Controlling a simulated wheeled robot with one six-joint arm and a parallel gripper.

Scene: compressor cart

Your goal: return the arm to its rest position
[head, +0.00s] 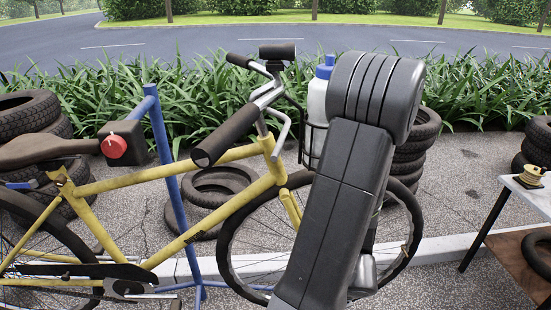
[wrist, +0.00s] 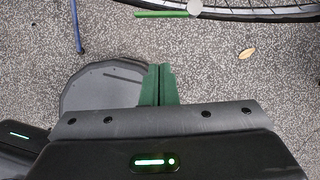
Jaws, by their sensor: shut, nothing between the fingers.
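My arm (head: 345,200) rises in front of the bicycle in the head view and bends at its top, hiding part of the front wheel. My gripper (wrist: 158,70) shows in the wrist view, its green fingers closed together with nothing between them. It points down over the speckled pavement, next to the dark rounded top of my base (wrist: 95,88). In the head view the gripper is hidden behind the arm or out of frame.
A yellow bicycle (head: 210,160) stands on a blue stand (head: 165,150), with a white bottle (head: 317,105) on it. Tyre stacks (head: 28,112) stand at left and behind. A table (head: 530,196) is at right. The wheel's lower edge (wrist: 260,14) tops the wrist view; pavement below is open.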

